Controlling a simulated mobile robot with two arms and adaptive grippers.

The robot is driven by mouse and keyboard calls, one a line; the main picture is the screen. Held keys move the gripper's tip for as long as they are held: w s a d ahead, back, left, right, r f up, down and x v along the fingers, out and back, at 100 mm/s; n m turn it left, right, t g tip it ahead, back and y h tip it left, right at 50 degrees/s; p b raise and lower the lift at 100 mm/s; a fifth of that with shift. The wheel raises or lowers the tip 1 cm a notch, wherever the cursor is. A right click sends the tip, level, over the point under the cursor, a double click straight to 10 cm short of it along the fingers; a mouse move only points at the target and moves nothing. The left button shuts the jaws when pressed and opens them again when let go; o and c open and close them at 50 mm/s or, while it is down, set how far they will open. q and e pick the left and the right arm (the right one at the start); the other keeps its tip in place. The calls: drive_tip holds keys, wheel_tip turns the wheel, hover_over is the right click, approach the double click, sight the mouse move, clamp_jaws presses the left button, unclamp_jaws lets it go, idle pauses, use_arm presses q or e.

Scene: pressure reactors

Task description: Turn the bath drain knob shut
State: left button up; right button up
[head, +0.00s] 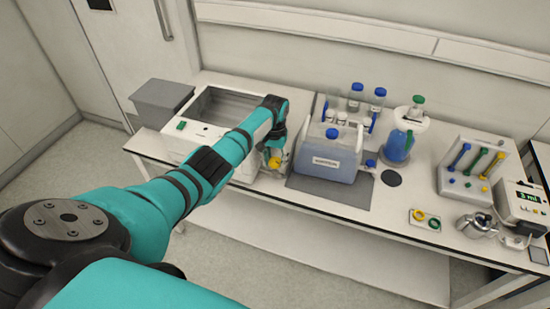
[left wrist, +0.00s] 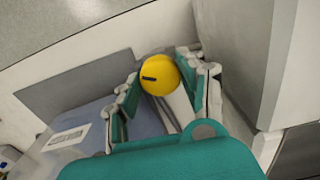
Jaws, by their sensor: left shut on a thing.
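The bath (head: 190,143) is a white box with an open metal tank, at the left end of the bench. Its drain knob (head: 274,162) is yellow and sits low by the bath's right side. In the left wrist view the drain knob (left wrist: 160,75) is a round yellow cap with a short dark mark lying nearly level. My left gripper (head: 277,148) reaches down beside the bath. In the left wrist view my left gripper (left wrist: 161,88) has a finger on each side of the knob and is shut on it. My right gripper is not in view.
A blue-filled jerrycan (head: 325,160) stands on a grey mat just right of the knob. A grey bin (head: 160,100) stands left of the bath. Bottles in a rack (head: 350,105), a blue flask (head: 398,146) and a stand with coloured bars (head: 475,165) are farther right.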

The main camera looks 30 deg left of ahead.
sight(275, 161)
use_arm(q)
drive_tip(key=m, duration=1.2)
idle(0.6)
drive_tip(key=o, duration=1.2)
drive_tip(key=shift+r, duration=0.1)
wheel_tip(275, 161, up, 12)
drive_tip(key=shift+f, duration=0.1)
